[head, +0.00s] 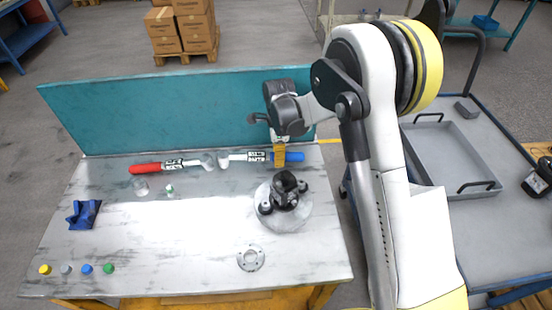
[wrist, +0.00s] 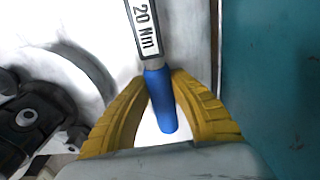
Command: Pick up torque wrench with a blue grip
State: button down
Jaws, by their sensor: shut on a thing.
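The torque wrench with a blue grip (head: 294,157) lies at the back right of the workbench, its label and shaft pointing left. In the wrist view its blue grip (wrist: 160,100) sits between the yellow fingers, with the "20 Nm" label (wrist: 145,28) beyond it. My gripper (head: 279,158) is at the wrench, near where the blue grip meets the label. In the wrist view my gripper (wrist: 162,76) has its fingertips closed against both sides of the grip. Whether the wrench is lifted off the bench cannot be told.
A red-gripped wrench (head: 146,168) lies to the left. A round flange with a black motor part (head: 284,195) stands just in front of my gripper. A teal back panel (head: 170,110) rises behind the workbench. A blue holder (head: 83,214) and several small coloured caps sit at the left.

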jog(key=r+p, duration=0.1)
jog(key=r, duration=0.2)
jog(key=shift+s+d+r, duration=0.1)
jog(key=shift+d+r, duration=0.1)
jog(key=s+d+r+p, duration=0.3)
jog(key=d+r, duration=0.3)
jog(key=d, duration=0.4)
jog(key=shift+s+d, duration=0.15)
jog(key=shift+d, duration=0.2)
jog(key=shift+r, duration=0.1)
jog(key=c, duration=1.9)
grip_release()
jog(key=shift+c, duration=0.2)
grip_shut()
